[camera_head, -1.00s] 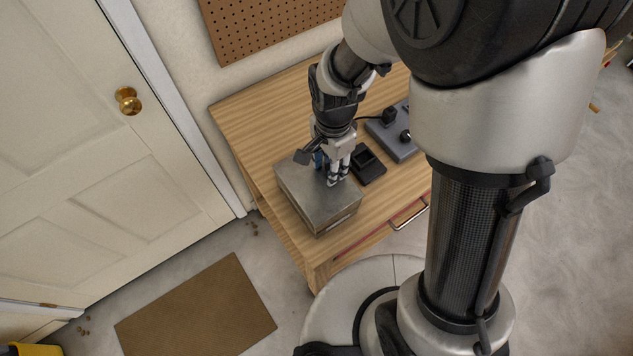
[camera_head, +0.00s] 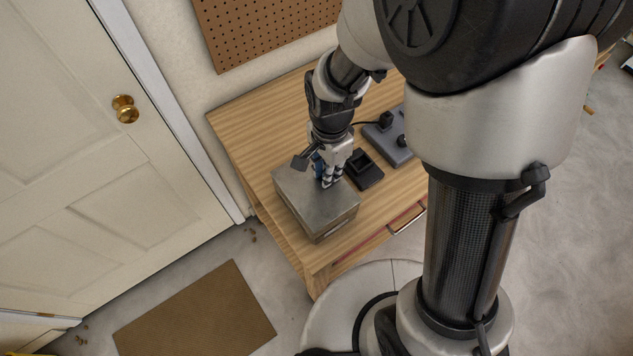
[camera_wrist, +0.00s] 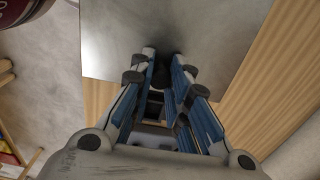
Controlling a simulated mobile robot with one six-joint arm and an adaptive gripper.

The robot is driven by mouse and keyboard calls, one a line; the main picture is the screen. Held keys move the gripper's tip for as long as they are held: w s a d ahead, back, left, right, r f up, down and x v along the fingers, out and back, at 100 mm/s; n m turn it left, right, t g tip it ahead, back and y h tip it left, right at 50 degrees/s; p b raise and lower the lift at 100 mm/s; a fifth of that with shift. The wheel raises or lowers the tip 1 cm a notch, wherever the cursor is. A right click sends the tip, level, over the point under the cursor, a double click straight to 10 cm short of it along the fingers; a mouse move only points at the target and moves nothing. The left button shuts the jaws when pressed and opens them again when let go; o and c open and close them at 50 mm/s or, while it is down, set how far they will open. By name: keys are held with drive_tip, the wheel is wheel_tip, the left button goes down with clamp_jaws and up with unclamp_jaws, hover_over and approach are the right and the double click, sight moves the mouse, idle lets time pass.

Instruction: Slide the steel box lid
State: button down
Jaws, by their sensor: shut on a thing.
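The steel box (camera_head: 314,208) stands near the front left corner of the wooden table, with its flat grey lid (camera_head: 304,193) on top. My gripper (camera_head: 327,182) is at the right part of the lid, pointing down. In the wrist view the lid (camera_wrist: 215,28) fills the top middle, and my gripper (camera_wrist: 171,62) has its blue-padded fingers either side of a small dark knob-like part (camera_wrist: 178,70) on the lid. The fingers are shut on that part, which is mostly hidden between them.
A small black tray (camera_head: 363,168) lies just right of the box, and a grey device (camera_head: 391,148) with black knobs stands behind it. The wooden table (camera_head: 240,118) is bare at the back left. A door (camera_head: 80,130) is at the left and a brown mat (camera_head: 195,312) lies on the floor.

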drive_tip(key=s+a, duration=0.6)
drive_tip(key=a, duration=0.3)
drive_tip(key=shift+s+a, duration=0.3)
drive_tip(key=shift+a, duration=0.1)
drive_tip(key=c, duration=1.5)
unclamp_jaws()
drive_tip(key=shift+r, duration=0.1)
wheel_tip(320, 180, up, 7)
drive_tip(key=p, duration=0.6)
